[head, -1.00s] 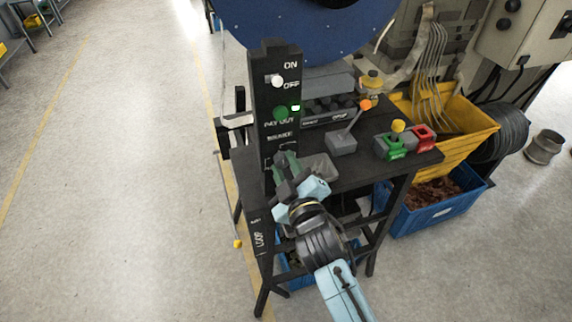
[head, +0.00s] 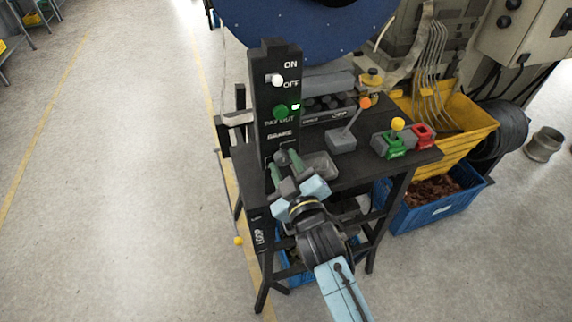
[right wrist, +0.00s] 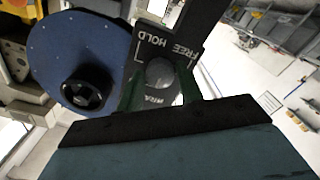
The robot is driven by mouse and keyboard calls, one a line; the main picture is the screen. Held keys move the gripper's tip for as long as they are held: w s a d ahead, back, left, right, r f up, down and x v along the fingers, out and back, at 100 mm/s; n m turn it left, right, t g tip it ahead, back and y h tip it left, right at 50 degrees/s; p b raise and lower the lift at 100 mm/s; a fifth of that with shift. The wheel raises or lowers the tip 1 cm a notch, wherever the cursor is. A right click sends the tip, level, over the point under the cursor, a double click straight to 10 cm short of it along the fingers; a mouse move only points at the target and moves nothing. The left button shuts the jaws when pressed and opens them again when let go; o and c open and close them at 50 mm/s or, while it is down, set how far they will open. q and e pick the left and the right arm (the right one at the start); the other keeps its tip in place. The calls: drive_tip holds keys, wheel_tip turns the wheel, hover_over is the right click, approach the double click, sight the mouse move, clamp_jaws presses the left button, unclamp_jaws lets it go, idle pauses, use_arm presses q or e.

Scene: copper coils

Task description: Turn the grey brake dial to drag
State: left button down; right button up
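The grey brake dial (right wrist: 160,73) is a round knob on the black upright panel, in the middle of the right wrist view. FREE and HOLD labels show above it there, upside down, and a partly covered label below it. My right gripper (right wrist: 160,90) is open, with one green finger on each side of the dial; gaps show between fingers and dial. In the head view my right gripper (head: 285,165) is at the panel's lower part, under the BRAKE label, and largely covers the dial. I cannot tell which mark the dial points to. My left gripper is out of view.
Open floor lies left.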

drive_tip(key=shift+o, duration=1.4)
drive_tip(key=shift+s, duration=0.1)
drive_tip(key=b+v, duration=0.1)
drive_tip(key=v, duration=1.2)
